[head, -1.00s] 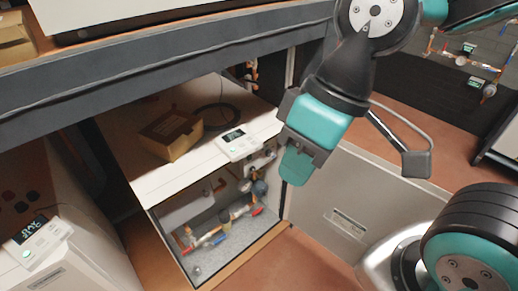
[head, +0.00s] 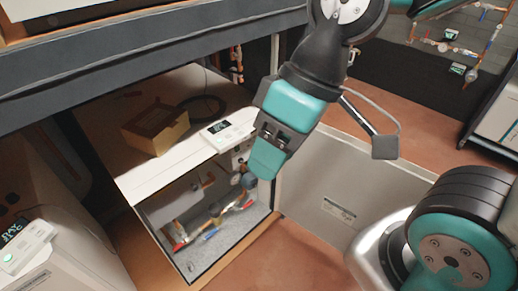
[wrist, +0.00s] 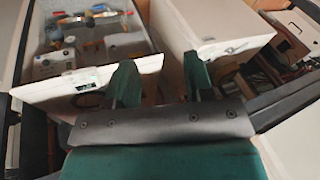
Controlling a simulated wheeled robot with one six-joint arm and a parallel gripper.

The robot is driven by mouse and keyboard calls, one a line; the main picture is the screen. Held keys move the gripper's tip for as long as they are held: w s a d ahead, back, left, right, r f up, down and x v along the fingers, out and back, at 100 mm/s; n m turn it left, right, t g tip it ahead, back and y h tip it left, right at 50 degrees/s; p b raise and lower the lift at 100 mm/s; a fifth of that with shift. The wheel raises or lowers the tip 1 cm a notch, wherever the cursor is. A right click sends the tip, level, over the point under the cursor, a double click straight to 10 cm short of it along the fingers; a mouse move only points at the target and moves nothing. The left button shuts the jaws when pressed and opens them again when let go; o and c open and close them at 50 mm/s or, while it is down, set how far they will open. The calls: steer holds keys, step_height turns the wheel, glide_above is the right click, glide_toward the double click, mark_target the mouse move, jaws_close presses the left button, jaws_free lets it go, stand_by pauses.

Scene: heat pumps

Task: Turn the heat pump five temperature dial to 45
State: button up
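An open-fronted white heat pump (head: 150,182) stands below the shelf, with a display panel (head: 228,133) on its top front edge. Pipes, valves and gauges (head: 222,212) with red and blue handles show inside it. The wrist view also shows the inside pipes (wrist: 90,18) and the display panel (wrist: 85,82). I cannot tell the unit's number or pick out its temperature dial. My gripper (head: 265,160) hangs at the front right of the unit, beside the display panel. In the wrist view, its two fingers (wrist: 160,75) are apart with nothing between them.
A cardboard box (head: 155,127) and a dark cable coil sit on the unit's top. Its pale door (head: 325,200) stands open to the right. Another unit with a display (head: 25,240) is at the lower left. The dark shelf edge (head: 140,70) runs above.

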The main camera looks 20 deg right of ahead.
steer(key=shift+o, duration=0.5)
steer(key=w+f+t+y+b, duration=0.1)
steer(key=w+f+b, duration=0.3)
steer(key=f+b, duration=0.2)
steer(key=w+a+f+m+t+y+b, duration=0.1)
steer(key=w+f+y+b, duration=0.1)
steer(key=w+f+b, duration=0.3)
step_height(320, 180, down, 4)
steer(key=shift+w+f+y+b, duration=0.1)
steer(key=shift+w+y+b, duration=0.2)
steer(key=shift+b, duration=0.75)
steer(key=w+d+f+m+t+y+b, duration=0.25)
steer(key=w+d+f+t+b, duration=0.2)
steer(key=w+f+b, duration=0.7)
steer(key=w+d+f+m+t+h+b, duration=0.2)
steer(key=w+d+f+m+t+b, duration=0.25)
steer(key=d+f+b, duration=0.55)
steer(key=w+d+f+m+t+h+b, duration=0.35)
steer(key=d+f+t+b, duration=0.35)
steer(key=d, duration=0.4)
steer(key=w+a+p, duration=0.2)
steer(key=w+p, duration=0.4)
steer(key=w, duration=0.2)
steer(key=w+a+g+y+p, duration=0.1)
steer(key=w+a+p, duration=0.2)
steer(key=w+p, duration=0.3)
steer(key=shift+w+a+f+m, duration=0.3)
steer(key=shift+w+f+m, duration=0.05)
steer(key=shift+w, duration=0.6)
steer(key=c, duration=0.9)
